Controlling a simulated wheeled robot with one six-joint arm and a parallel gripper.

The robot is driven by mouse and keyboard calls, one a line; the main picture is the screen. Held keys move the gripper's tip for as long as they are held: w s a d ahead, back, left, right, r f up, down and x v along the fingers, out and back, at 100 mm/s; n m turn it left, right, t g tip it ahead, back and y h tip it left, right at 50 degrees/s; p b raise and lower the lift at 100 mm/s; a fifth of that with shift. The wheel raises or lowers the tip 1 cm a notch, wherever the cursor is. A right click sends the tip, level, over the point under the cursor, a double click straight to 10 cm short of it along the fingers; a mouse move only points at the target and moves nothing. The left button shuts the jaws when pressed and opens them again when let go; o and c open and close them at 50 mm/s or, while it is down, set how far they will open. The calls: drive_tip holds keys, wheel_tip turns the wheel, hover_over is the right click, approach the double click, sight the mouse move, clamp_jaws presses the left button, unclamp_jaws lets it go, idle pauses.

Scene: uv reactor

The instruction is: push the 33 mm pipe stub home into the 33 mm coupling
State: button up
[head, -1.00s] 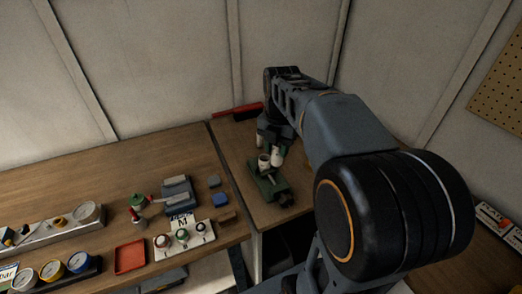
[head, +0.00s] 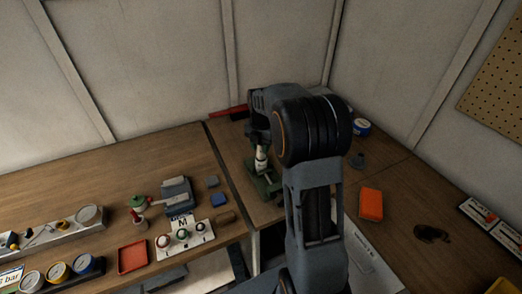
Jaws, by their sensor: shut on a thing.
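The green vise (head: 267,186) stands on the far bench near the corner. The pale coupling (head: 261,166) is upright in it. My gripper (head: 259,144) is above the coupling, small and partly hidden by my arm. It is shut on the white pipe stub (head: 262,154), which points down over the coupling. Stub and coupling look in line and merge into one pale column. I cannot tell whether the stub is inside the mouth or how deep.
A red tool (head: 228,112) lies by the wall behind my gripper. An orange box (head: 371,204) and a blue-and-white tin (head: 360,127) are on the right bench. The left bench holds a grey block (head: 177,195), a white panel with round fittings (head: 184,236) and a red tray (head: 132,256).

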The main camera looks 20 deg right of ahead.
sight(261, 152)
drive_tip(key=shift+f, duration=1.25)
drive_tip(key=shift+f, duration=0.1)
drive_tip(key=shift+f, duration=0.15)
drive_tip(key=o, duration=1)
drive_tip(key=shift+c, duration=0.2)
